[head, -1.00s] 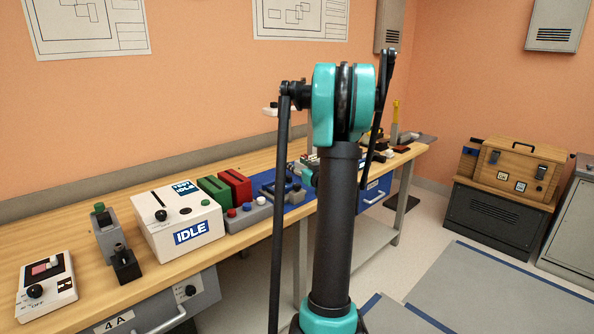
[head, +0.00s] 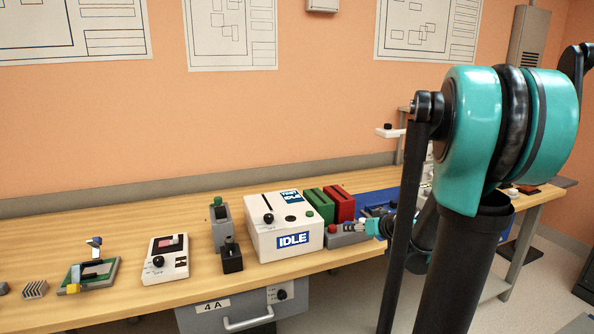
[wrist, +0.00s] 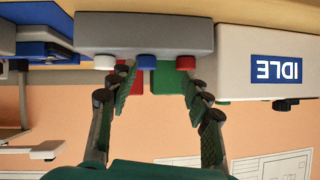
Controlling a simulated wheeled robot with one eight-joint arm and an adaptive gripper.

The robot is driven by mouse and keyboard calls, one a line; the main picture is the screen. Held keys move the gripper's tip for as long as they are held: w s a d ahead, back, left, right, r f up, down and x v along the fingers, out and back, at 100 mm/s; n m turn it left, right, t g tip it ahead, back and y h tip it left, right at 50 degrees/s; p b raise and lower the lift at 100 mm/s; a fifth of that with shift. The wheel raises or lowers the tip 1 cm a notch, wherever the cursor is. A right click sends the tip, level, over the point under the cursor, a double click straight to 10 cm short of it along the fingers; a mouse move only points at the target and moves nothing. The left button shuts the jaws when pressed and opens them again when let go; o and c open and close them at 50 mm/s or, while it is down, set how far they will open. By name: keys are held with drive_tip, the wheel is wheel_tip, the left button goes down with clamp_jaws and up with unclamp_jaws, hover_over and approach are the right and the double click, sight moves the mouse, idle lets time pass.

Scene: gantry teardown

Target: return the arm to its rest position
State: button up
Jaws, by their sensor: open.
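My gripper (head: 374,226) is open and empty at the front of the bench, by the grey button box (head: 345,240), with my arm reaching from the right. In the wrist view, which looks upside down, my gripper's fingers (wrist: 158,90) are spread, with nothing between the pads. Past them are the grey box (wrist: 145,32) with white, blue and red buttons, and the green and red blocks (wrist: 168,80). I cannot tell whether a fingertip touches the box. My teal and black arm joint and column hide part of the bench.
The white IDLE box (head: 285,228) stands left of the button box. A grey stand (head: 222,228), a white meter (head: 166,259) and a small fixture (head: 90,274) are farther left on the wooden bench (head: 125,225). A grey drawer (head: 240,308) hangs below.

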drive_tip(key=s+f+m+g+h, duration=0.1)
drive_tip(key=s+f, duration=0.4)
drive_tip(key=s, duration=0.7)
drive_tip(key=s+f+m+g+h, duration=0.1)
drive_tip(key=s+f+g+h, duration=0.3)
drive_tip(key=s, duration=0.8)
wheel_tip(320, 180, down, 2)
drive_tip(key=shift+a+f+m+g, duration=0.25)
drive_tip(key=shift+a+m+g, duration=0.15)
drive_tip(key=shift+g, duration=0.3)
